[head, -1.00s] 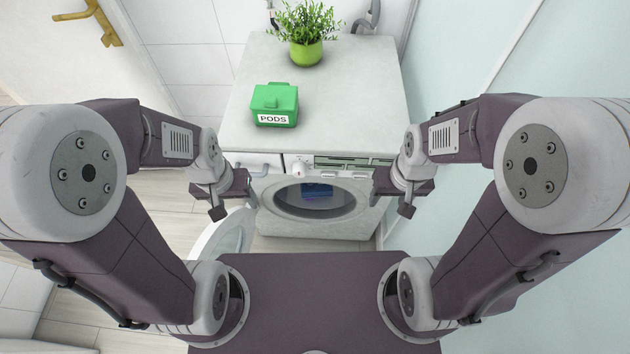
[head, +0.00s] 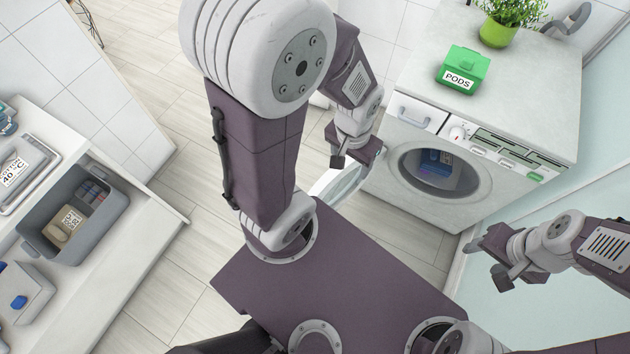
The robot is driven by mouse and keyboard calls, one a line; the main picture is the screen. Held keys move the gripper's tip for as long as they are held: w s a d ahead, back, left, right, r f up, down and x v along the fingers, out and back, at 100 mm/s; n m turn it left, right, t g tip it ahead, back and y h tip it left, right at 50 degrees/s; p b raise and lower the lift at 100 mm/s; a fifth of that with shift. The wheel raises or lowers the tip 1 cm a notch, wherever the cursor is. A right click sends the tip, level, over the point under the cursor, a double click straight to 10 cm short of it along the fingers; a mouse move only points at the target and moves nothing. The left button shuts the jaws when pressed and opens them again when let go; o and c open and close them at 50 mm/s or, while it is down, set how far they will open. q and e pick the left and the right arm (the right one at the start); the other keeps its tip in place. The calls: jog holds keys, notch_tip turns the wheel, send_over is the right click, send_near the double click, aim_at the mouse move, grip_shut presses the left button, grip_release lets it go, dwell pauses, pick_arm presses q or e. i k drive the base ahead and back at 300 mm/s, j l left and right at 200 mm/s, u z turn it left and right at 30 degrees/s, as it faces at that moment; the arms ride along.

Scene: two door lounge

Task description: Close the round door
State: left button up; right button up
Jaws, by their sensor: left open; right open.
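The round door (head: 352,188) of the washing machine (head: 540,120) stands open, swung out to the left of the drum opening. It is a pale ring with a glassy middle, partly hidden by my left arm and body. The drum opening (head: 436,170) is uncovered, with a blue item inside. My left gripper (head: 355,160) is open and empty, just above the door in the picture; I cannot tell whether they touch. My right gripper (head: 488,263) is open and empty, to the right and in front of the machine, apart from the door.
A green pods box (head: 463,68) and a potted plant (head: 498,30) stand on the machine's top. At left is a white unit (head: 150,215) with a grey bin (head: 75,240) holding items. A pale wall (head: 590,150) closes the right side. Tiled floor (head: 170,270) is clear between unit and machine.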

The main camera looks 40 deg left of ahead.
aim_at(329, 178)
jog(key=k+j+z, duration=0.15)
jog(key=j, duration=0.25)
jog(key=j+z, duration=0.2)
jog(key=j, duration=0.2)
jog(key=k+j+z, duration=0.15)
jog(key=j, duration=0.25)
jog(key=k+j+z, duration=0.2)
jog(key=j, duration=0.15)
jog(key=k+j+z, duration=0.15)
jog(key=j, duration=0.25)
jog(key=j+z, duration=0.3)
jog(key=j, duration=0.45)
jog(key=j+z, duration=0.2)
jog(key=j, duration=0.6)
jog(key=k+j+z, duration=0.25)
jog(key=j, duration=0.5)
jog(key=i, duration=0.1)
